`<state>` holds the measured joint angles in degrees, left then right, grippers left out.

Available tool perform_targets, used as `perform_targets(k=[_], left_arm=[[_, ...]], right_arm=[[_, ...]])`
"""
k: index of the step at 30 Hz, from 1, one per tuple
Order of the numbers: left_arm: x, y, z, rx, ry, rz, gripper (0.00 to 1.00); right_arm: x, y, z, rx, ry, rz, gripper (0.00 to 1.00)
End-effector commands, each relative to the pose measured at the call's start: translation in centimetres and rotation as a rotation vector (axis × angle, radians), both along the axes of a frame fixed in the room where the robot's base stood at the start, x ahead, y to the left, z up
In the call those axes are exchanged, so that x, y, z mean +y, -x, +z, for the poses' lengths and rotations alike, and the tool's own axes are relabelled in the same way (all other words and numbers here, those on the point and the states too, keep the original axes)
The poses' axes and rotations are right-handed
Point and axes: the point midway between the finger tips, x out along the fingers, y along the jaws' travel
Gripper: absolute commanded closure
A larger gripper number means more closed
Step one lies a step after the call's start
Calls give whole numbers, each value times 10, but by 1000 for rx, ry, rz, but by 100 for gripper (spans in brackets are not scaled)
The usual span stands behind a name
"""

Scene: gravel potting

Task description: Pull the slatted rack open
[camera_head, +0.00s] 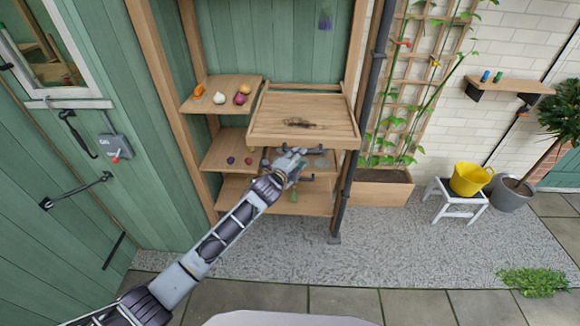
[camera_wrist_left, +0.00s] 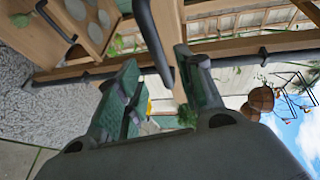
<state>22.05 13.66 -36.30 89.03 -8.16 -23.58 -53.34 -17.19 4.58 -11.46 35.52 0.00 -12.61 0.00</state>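The wooden bench unit has a tray-like top (camera_head: 300,118), with dark bar handles below its front edge, an upper one (camera_head: 316,151) and a lower one (camera_head: 307,179). My left gripper (camera_head: 296,160) is at these handles and hides part of the fronts. In the left wrist view, its two green-padded fingers (camera_wrist_left: 158,90) are apart. A dark curved handle (camera_wrist_left: 154,40) shows in the gap between them; contact is not clear. Wooden slats (camera_wrist_left: 245,45) show at the upper right. I cannot tell how far the slatted rack is out. My right gripper is out of view.
Left shelves (camera_head: 222,93) hold onions and other small vegetables. A drainpipe (camera_head: 370,90) runs down right of the bench. A planter (camera_head: 382,190) with a trellis and a white stool (camera_head: 458,203) with a yellow bucket (camera_head: 468,179) stand right.

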Motion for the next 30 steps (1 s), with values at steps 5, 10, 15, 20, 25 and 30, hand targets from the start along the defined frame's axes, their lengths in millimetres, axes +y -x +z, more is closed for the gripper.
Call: perform_targets(k=[5,10,15,20,25,30], left_arm=[[7,15,3,-2,-1,0,63],[12,29,6,-1,-2,0,63],[18,42,8,-1,-1,0,63],[22,50,10,0,0,0,63],[23,54,11,0,-1,0,63],[23,54,11,0,-1,0,63]], right_arm=[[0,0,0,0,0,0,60],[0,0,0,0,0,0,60],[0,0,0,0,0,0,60],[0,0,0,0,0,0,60],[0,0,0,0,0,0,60],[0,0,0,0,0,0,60]])
